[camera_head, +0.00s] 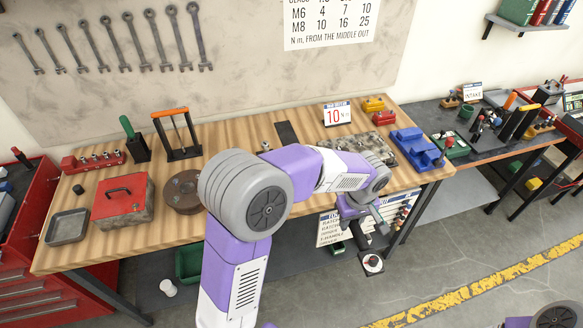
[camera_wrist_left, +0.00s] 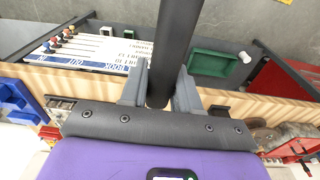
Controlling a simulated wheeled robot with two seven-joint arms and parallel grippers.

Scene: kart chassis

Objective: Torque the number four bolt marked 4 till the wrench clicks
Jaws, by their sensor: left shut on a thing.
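My left gripper (camera_head: 362,208) hangs in front of the bench's front edge, right of centre. In the left wrist view its two fingers (camera_wrist_left: 160,92) are shut on a thick black bar (camera_wrist_left: 176,40), which looks like the wrench's handle; its far end is out of that view. A mottled grey metal block (camera_head: 384,148) lies on the bench behind my left forearm, partly hidden. Its bolts and the mark 4 are too small to make out. My right gripper is out of view; only part of my right arm shows at the lower right.
A sign reading 10 (camera_head: 338,113) stands at the back of the wooden bench (camera_head: 240,135). A blue holder (camera_head: 412,148) sits right of the block. A round dial (camera_head: 373,263) shows below the gripper.

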